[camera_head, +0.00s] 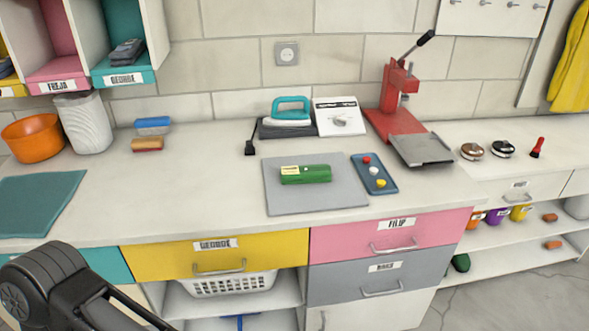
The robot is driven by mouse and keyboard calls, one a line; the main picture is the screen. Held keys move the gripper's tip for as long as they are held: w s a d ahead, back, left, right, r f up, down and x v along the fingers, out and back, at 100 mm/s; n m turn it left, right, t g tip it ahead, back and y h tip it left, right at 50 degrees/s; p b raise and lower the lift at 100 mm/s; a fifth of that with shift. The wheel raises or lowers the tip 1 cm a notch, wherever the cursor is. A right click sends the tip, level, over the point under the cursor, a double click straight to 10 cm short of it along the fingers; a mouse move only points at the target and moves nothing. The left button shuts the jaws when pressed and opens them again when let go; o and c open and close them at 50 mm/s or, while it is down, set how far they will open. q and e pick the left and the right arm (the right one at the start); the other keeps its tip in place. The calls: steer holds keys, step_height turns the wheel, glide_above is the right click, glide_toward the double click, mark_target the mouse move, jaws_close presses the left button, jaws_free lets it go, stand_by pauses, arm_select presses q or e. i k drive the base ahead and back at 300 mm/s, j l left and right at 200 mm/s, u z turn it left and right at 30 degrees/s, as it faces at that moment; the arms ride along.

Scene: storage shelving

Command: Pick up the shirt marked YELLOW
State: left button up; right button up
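A yellow garment (572,65) hangs at the upper right edge, partly cut off by the picture; I see no readable mark on it. A rolled green cloth-like item (310,174) with a pale tag lies on a grey mat (277,197) on the counter; the tag's writing is too small to read. I see no shirt with a readable YELLOW mark. A black part of my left arm shows at the lower left, well away from both items, but its gripper fingers do not show. My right arm and gripper are not in view.
Around the mat stand a teal iron (291,112), a blue tray (374,175) with coloured knobs and a red press (395,105). At left are an orange bowl (33,139) and a white bin (83,124). Drawers and open shelves lie below.

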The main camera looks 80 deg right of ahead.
mark_target(304, 174)
steer(key=z, duration=2.9)
